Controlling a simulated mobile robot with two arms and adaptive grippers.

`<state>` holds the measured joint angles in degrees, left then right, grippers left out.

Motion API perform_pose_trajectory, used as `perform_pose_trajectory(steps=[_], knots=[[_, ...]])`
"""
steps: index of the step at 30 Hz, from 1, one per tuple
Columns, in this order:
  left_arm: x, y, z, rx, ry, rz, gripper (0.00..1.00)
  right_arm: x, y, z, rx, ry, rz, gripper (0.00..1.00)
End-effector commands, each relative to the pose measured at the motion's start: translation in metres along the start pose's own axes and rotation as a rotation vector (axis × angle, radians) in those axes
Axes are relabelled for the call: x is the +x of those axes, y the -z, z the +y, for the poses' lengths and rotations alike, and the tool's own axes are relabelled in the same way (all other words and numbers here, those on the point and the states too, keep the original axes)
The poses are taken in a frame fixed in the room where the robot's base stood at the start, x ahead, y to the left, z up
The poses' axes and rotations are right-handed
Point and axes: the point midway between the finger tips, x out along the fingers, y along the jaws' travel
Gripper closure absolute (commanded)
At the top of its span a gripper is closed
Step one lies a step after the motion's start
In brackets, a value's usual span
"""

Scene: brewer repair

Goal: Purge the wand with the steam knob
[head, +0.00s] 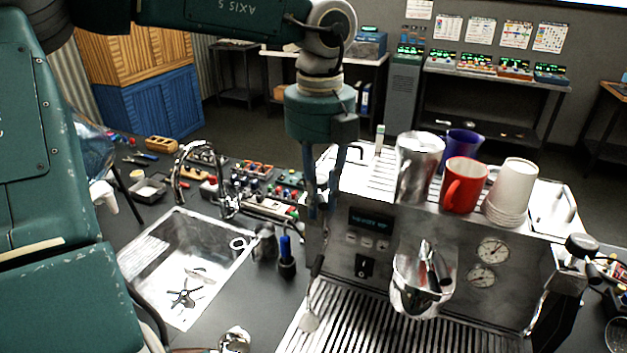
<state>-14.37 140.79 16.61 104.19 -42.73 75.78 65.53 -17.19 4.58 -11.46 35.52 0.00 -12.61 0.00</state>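The espresso machine (335,265) stands at centre right, with a small display, a black switch, two gauges and a slatted drip tray. A thin wand (316,275) hangs at its front left, with a pale rounded end low over the tray's left side. A black knob (581,244) sticks out at its right end. My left gripper (322,205) points down at the machine's upper left corner. Its fingers overlap that corner, and I cannot tell whether they touch or hold anything. Any knob there is hidden behind them. My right gripper is not in view.
A metal pitcher (418,165), a red mug (464,186), a purple cup (463,142) and stacked white cups (511,190) stand on the machine. A sink (170,250) with a curved tap (184,170) lies left.

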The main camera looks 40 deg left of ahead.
Motion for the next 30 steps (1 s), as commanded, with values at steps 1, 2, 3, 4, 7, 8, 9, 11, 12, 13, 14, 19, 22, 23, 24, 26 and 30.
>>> perform_pose_trajectory(steps=[1,2,3,4,7,8,9,11,12,13,14,19,22,23,24,26,30], knots=[[0.0,0.0,0.003,0.04,0.001,0.001,0.8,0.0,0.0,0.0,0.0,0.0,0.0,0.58],[0.0,0.0,0.005,0.065,0.001,0.001,0.8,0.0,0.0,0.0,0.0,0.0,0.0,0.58],[0.0,0.0,0.007,0.092,0.001,0.001,0.8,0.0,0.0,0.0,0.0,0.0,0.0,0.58],[0.0,0.0,0.008,0.113,0.001,0.002,0.8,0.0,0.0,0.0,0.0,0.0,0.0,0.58],[0.0,-0.001,0.014,0.198,0.002,0.001,0.8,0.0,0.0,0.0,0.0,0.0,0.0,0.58],[0.0,-0.001,0.015,0.219,0.002,0.001,0.8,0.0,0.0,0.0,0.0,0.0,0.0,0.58],[0.0,-0.001,0.017,0.249,0.002,0.001,0.8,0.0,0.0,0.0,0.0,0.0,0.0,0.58],[0.0,-0.002,0.021,0.301,0.002,0.002,0.8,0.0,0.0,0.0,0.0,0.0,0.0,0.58],[0.0,-0.002,0.023,0.331,0.001,0.002,0.8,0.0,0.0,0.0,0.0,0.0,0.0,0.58],[0.0,-0.003,0.024,0.352,0.001,0.002,0.8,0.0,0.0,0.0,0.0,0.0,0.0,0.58],[0.0,-0.004,0.026,0.375,0.001,0.002,0.8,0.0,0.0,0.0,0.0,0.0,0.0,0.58],[0.0,-0.007,0.034,0.509,0.002,0.002,0.8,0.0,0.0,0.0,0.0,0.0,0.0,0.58],[0.0,-0.01,0.039,0.59,0.001,0.001,0.8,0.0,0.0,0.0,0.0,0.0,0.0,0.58],[0.0,-0.011,0.04,0.605,0.0,0.001,0.8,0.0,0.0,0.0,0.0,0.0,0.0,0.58],[0.0,-0.011,0.041,0.617,-0.001,0.001,0.8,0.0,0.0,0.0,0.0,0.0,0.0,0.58],[0.0,-0.011,0.041,0.619,-0.002,0.001,0.8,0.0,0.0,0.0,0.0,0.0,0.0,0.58],[0.0,-0.011,0.041,0.616,-0.003,0.001,0.69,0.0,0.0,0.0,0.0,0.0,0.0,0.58]])
